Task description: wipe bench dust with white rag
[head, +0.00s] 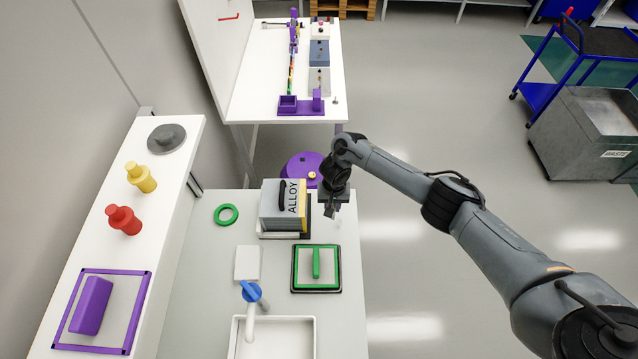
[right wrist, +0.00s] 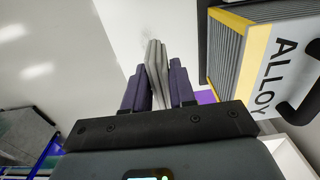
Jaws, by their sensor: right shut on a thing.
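My right gripper (head: 330,211) is over the right edge of the bench (head: 200,290), beside the ALLOY box. In the right wrist view its two dark fingers (right wrist: 158,88) are shut on a pale grey, upright, folded-looking piece (right wrist: 154,66), which looks like the white rag. In the head view this piece is mostly hidden by the gripper. My left gripper is not in view.
The ALLOY box (head: 276,208) stands close left of my gripper, and also shows in the wrist view (right wrist: 255,65). A green-framed pad (head: 301,285), a green ring (head: 226,214) and a sink (head: 235,338) with a blue-topped tap (head: 251,291) share the bench.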

